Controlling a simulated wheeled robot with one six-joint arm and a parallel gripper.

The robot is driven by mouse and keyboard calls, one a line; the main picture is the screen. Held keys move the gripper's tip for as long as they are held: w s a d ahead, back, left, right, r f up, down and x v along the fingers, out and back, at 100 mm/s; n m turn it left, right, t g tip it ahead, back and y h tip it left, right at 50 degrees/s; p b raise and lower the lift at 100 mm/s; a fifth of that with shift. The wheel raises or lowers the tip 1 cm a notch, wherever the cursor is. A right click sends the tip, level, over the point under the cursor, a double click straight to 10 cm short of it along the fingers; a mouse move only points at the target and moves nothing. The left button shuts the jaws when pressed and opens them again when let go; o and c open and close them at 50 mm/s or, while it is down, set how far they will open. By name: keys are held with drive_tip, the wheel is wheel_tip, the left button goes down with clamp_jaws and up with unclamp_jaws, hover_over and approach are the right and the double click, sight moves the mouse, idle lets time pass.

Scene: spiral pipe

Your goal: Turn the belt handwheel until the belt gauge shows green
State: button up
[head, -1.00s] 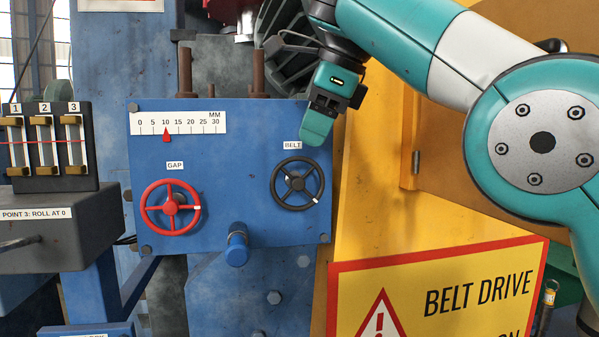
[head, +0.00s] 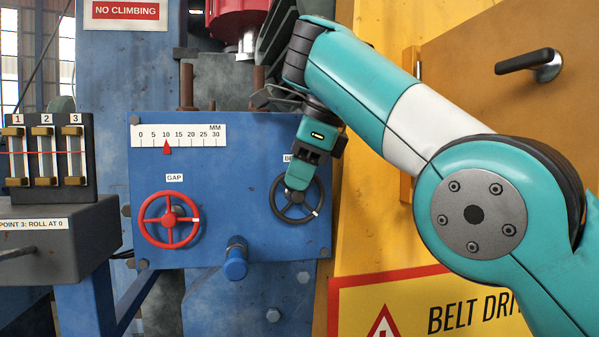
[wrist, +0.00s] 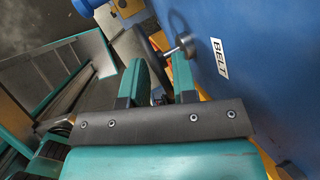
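The belt handwheel (head: 315,205) is a dark grey spoked wheel with a white mark on its rim at lower right. It sits on the right of the blue panel, under a partly covered BELT label. My gripper (head: 297,182) is in front of the wheel's upper part and hides some of it. In the wrist view, the two teal fingers (wrist: 157,75) stand apart, with the dark wheel rim (wrist: 148,48) reaching toward the gap. I cannot tell whether they touch it. The BELT label (wrist: 219,58) is to their right. I cannot identify a belt gauge.
A red GAP handwheel (head: 148,220) is left on the panel (head: 215,165), below a millimetre scale (head: 205,135) with a red pointer near 10. A blue knob (head: 235,262) juts out below. A box with numbered columns (head: 45,150) stands left. A yellow guard (head: 365,220) is right.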

drive_tip(key=shift+w+d+f+y+b, duration=0.1)
drive_tip(key=shift+d+f+y+b, duration=0.3)
drive_tip(key=shift+b, duration=0.65)
drive_tip(key=shift+d+r+m+g+y+b, duration=0.15)
drive_tip(key=shift+y+b, duration=0.15)
drive_tip(key=shift+y, duration=0.25)
drive_tip(key=shift+r+m+g+y+b, duration=0.15)
drive_tip(key=shift+y+b, duration=0.1)
drive_tip(key=shift+y, duration=0.3)
drive_tip(key=o, duration=0.9)
drive_tip(key=shift+c, duration=0.2)
drive_tip(key=shift+r, duration=0.1)
drive_tip(key=p+v, duration=0.2)
drive_tip(key=v, duration=0.5)
